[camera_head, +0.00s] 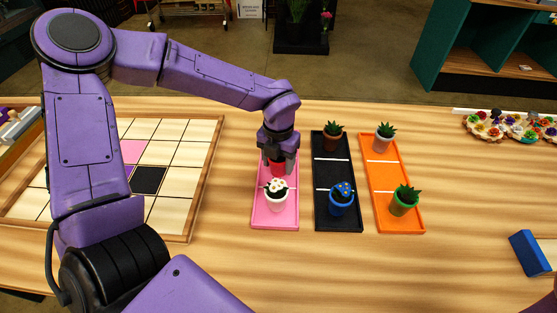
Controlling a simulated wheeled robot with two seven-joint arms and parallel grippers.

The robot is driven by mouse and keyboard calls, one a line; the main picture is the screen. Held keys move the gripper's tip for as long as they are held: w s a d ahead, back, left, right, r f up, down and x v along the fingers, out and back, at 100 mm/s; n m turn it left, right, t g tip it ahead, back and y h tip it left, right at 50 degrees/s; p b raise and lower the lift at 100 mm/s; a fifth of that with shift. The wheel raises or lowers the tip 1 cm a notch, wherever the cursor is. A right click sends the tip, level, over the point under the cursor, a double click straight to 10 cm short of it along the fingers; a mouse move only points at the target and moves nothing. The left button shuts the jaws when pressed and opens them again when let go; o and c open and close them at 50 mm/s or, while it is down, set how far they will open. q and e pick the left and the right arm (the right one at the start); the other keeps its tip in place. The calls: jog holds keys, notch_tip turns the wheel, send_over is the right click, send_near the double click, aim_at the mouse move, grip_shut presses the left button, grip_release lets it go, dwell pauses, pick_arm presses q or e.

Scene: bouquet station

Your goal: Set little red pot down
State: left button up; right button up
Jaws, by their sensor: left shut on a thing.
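The little red pot (277,168) is between the fingers of my left gripper (278,165), over the pink tray (258,215). The fingers hide part of the pot, and I cannot tell whether its base touches the tray. A white pot with white flowers (276,200) stands in the near part of the pink tray, just in front of the red pot. My left gripper points down and is shut on the red pot. My right gripper is not in view.
A black tray (320,222) holds a brown pot (333,142) and a blue pot (341,205). A gridded board (190,155) lies left. Bare table (460,210) lies right.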

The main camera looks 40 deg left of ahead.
pick_arm(q)
jog(key=o, duration=1.3)
jog(key=shift+f, duration=0.15)
jog(key=shift+o, duration=0.2)
notch_tip(320, 180, up, 12)
jog(key=shift+r, duration=0.25)
